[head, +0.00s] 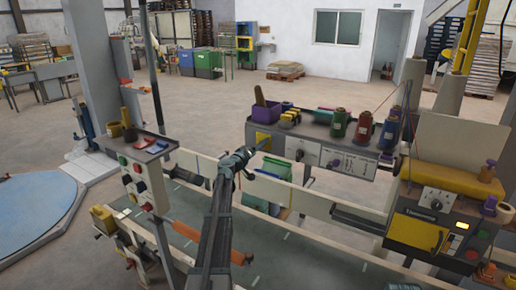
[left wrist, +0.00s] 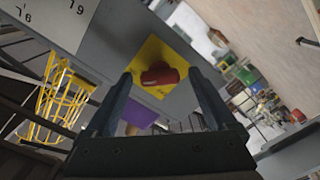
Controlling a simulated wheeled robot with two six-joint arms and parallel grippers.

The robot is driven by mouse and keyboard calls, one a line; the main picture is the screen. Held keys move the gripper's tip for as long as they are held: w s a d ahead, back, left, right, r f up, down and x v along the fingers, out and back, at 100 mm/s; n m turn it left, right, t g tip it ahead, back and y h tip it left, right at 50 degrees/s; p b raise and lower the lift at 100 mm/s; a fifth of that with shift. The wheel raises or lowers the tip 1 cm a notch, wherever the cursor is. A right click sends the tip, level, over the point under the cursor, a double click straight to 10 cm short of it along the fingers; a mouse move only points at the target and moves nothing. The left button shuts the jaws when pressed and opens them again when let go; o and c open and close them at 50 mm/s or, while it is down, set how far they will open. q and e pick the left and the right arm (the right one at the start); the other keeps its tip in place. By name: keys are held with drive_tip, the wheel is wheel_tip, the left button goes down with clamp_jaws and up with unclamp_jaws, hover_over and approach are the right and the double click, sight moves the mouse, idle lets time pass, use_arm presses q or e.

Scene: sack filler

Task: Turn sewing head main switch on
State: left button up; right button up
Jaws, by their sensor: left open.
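A red rotary switch knob (left wrist: 160,75) sits on a yellow plate (left wrist: 151,52) on a grey box face in the left wrist view. The yellow plate also shows in the head view (head: 262,138), at the left end of a grey control cabinet. My left gripper (head: 255,149) points at this plate. In the left wrist view its open fingers stand either side of the knob, with nothing held. I cannot tell whether they touch the knob. In the head view the knob is not discernible beside the gripper. My right gripper is not in view.
The grey cabinet (head: 397,139) carries several thread spools and a white panel with dials. A button post (head: 137,184) stands left of my arm. A yellow-fronted control box (head: 416,233) is at the right. A rail and conveyor run below. Open floor lies behind.

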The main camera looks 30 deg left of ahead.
use_arm(q)
drive_tip(key=s, duration=1.3)
drive_tip(key=shift+s+d, duration=0.35)
drive_tip(key=shift+s, duration=0.05)
drive_tip(key=w+d+f+m+g+h, duration=0.1)
drive_tip(key=d+f+m+g+h, duration=0.15)
drive_tip(key=d, duration=0.75)
drive_tip(key=w+d+f+m+g+h, duration=0.1)
drive_tip(key=w+d+f+m+h, duration=0.15)
drive_tip(key=d, duration=0.75)
drive_tip(key=s+d+f+m+g+h, duration=0.2)
drive_tip(key=s+d+f+g, duration=0.25)
drive_tip(key=d, duration=0.65)
drive_tip(key=s+d+f+m+g+h, duration=0.1)
drive_tip(key=s+d+f+m+g, duration=0.3)
drive_tip(key=d, duration=0.7)
drive_tip(key=s+d+f+m+g+y, duration=0.1)
drive_tip(key=s+d+f+g+y, duration=0.2)
drive_tip(key=s, duration=0.8)
drive_tip(key=s+d+f+m+g+y, duration=0.1)
drive_tip(key=s+d+f+g+y, duration=0.2)
drive_tip(key=s, duration=0.8)
drive_tip(key=shift+d+f+y, duration=1.15)
drive_tip(key=shift+d+y, duration=0.05)
drive_tip(key=shift+d, duration=0.95)
drive_tip(key=shift+s, duration=0.1)
